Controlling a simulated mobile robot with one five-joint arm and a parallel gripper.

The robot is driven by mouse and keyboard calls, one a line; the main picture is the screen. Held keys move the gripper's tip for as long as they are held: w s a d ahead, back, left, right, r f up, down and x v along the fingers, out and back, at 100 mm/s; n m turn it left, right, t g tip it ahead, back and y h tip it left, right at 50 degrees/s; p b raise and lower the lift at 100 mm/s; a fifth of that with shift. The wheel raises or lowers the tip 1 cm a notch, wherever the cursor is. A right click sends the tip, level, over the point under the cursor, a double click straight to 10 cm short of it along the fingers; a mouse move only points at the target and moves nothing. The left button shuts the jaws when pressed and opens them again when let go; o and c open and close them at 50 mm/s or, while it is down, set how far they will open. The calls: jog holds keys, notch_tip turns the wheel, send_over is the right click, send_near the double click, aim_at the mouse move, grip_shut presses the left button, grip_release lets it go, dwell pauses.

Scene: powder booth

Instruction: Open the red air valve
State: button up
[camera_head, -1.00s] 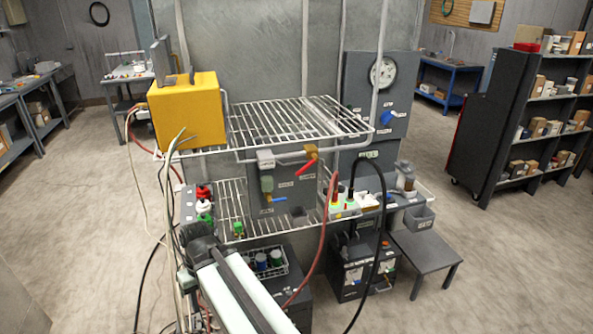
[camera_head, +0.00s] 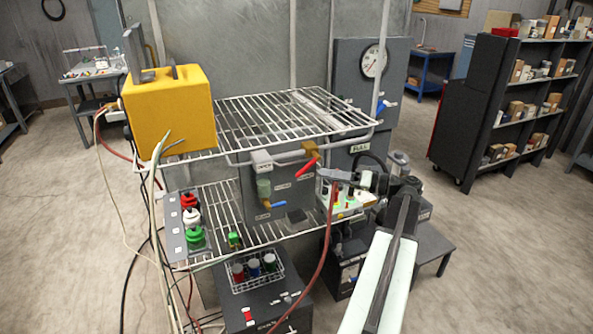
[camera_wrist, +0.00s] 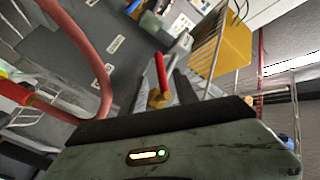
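The red air valve has a red lever handle (camera_head: 306,168) on a brass body (camera_head: 304,150), on a grey pipe along the front of the upper wire shelf. In the head view the handle slants down to the left. My gripper (camera_head: 322,172) is just right of the handle in the head view. It also shows in the wrist view (camera_wrist: 163,88), with its fingers apart. I cannot tell whether either finger touches the handle.
A blue-handled valve (camera_head: 272,205) sits below on the grey panel. A red hose (camera_head: 324,240) hangs close by my gripper. A yellow box (camera_head: 170,108) stands on the upper shelf's left. A gauge panel (camera_head: 350,75) is behind right.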

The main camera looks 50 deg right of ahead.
aim_at(303, 171)
jog(key=x, duration=0.8)
jog(key=shift+w+a+f, duration=0.15)
jog(key=shift+w+a, duration=0.05)
grip_shut()
dwell(1.0)
